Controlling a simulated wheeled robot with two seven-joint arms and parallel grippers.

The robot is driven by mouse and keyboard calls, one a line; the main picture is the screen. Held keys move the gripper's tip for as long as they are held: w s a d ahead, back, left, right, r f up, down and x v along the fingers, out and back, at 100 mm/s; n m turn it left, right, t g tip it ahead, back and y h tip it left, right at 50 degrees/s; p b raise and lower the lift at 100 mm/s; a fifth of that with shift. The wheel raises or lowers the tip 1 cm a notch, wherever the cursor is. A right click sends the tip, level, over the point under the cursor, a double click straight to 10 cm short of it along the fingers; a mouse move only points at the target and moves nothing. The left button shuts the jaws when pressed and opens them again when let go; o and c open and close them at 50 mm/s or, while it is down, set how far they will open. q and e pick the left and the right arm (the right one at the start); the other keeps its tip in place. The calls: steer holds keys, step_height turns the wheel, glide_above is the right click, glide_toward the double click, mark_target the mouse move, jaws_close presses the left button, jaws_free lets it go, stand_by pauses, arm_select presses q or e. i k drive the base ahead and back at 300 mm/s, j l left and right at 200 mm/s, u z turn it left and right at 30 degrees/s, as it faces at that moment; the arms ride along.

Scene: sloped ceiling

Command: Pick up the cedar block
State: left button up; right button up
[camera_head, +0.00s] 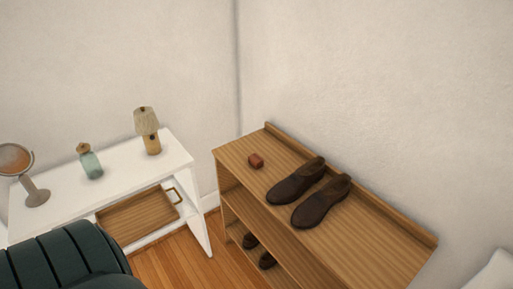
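A small reddish-brown block (256,161), which looks like the cedar block, lies on the top board of a wooden shoe rack (240,155), near its far left end. It sits to the left of a pair of dark brown shoes and apart from them. Neither of my grippers shows in the head view, so I cannot see whether they are open or shut.
Dark brown shoes (297,181) (321,203) stand on the rack top; more sit on a lower shelf. A white table (75,202) at left holds a mirror (22,170), bottle (88,162) and lamp (147,130). A wooden tray (138,215) sits below. A dark green rounded thing (65,258) fills the lower left.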

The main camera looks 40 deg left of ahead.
mark_target(255, 159)
steer(key=i+j, duration=0.1)
steer(key=j, duration=0.4)
steer(key=i+j, duration=0.15)
steer(key=j, duration=0.4)
steer(key=i+j, duration=0.1)
steer(key=j, duration=0.4)
steer(key=i+j, duration=0.1)
steer(key=j, duration=0.4)
steer(key=i+j, duration=0.15)
steer(key=j, duration=0.35)
steer(key=z, duration=0.05)
